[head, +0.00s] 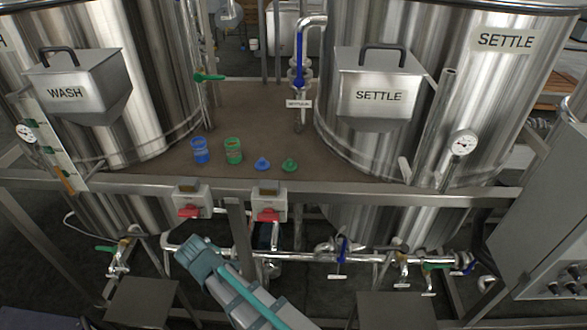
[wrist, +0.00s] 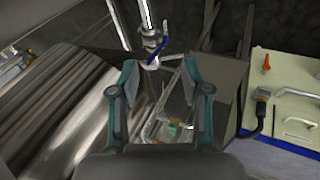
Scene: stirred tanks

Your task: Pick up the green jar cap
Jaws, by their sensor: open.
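The green jar cap (head: 290,165) lies on the brown platform (head: 265,115) between the two tanks, near its front edge, in the head view. It is small and cone-shaped with a knob on top. A similar blue cap (head: 262,164) lies just left of it. My gripper (wrist: 160,66) shows in the wrist view with its two teal and grey fingers apart and nothing between them. The green cap cannot be made out in the wrist view. In the head view my arm is low in front of the platform, away from the cap.
A green jar (head: 233,151) and a blue jar (head: 201,150) stand left of the caps. A metal rail (head: 340,189) with two red-handled switch boxes runs along the front. Large steel tanks flank the platform; a pipe with a blue-handled valve (head: 299,72) stands behind.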

